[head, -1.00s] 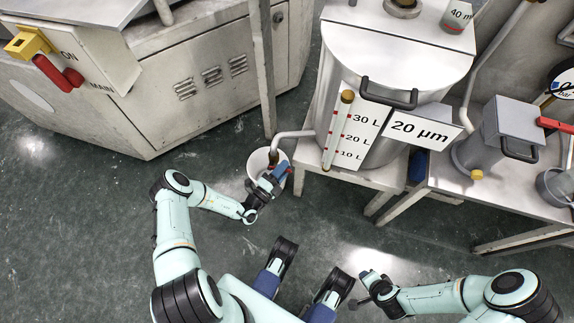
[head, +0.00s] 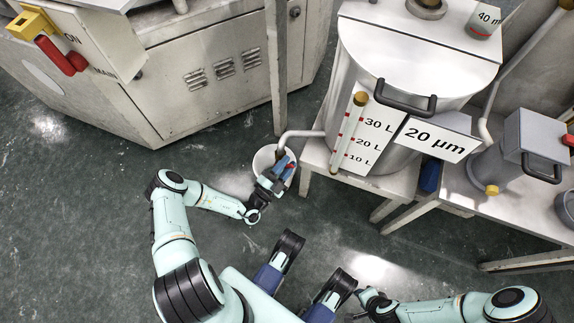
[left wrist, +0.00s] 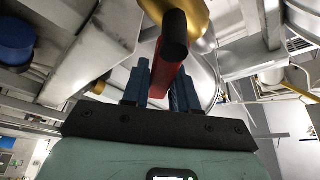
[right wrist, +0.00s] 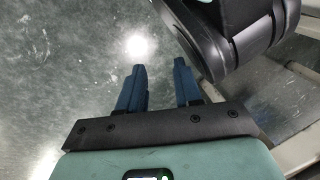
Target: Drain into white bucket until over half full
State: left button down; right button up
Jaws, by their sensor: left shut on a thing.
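The white bucket (head: 257,163) stands on the floor under the end of a bent drain pipe (head: 303,134). The pipe comes from the steel tank (head: 395,62) labelled 20 µm. My left gripper (head: 284,172) is over the bucket at the pipe's end and hides much of its inside; I cannot tell its level. In the left wrist view the blue fingers are shut on a red valve lever (left wrist: 167,72), below a brass valve body (left wrist: 195,15). My right gripper (right wrist: 158,85) is open and empty above the floor.
A sight gauge (head: 351,130) with 10, 20 and 30 L marks is on the tank's front. The tank stands on a stand (head: 322,158). A grey machine cabinet (head: 215,85) and its post (head: 276,70) are behind the bucket. Floor is clear at left.

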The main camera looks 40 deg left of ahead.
pick_arm(q)
jog(key=c, duration=1)
grip_release()
jog(key=shift+o, duration=0.2)
jog(key=shift+s, duration=0.15)
jog(key=p+v, duration=0.1)
jog(key=v, duration=1.2)
pick_arm(e)
jog(key=shift+w+a+r+t, duration=0.15)
jog(key=shift+w+r+t, duration=0.1)
jog(key=shift+w+r, duration=0.45)
jog(key=shift+w+a+r+t, duration=0.1)
jog(key=shift+w+r+t, duration=0.15)
jog(key=shift+w+r, duration=0.4)
pick_arm(q)
jog(key=shift+s+p, duration=0.1)
jog(key=shift+p, duration=0.2)
pick_arm(e)
jog(key=shift+f, duration=0.1)
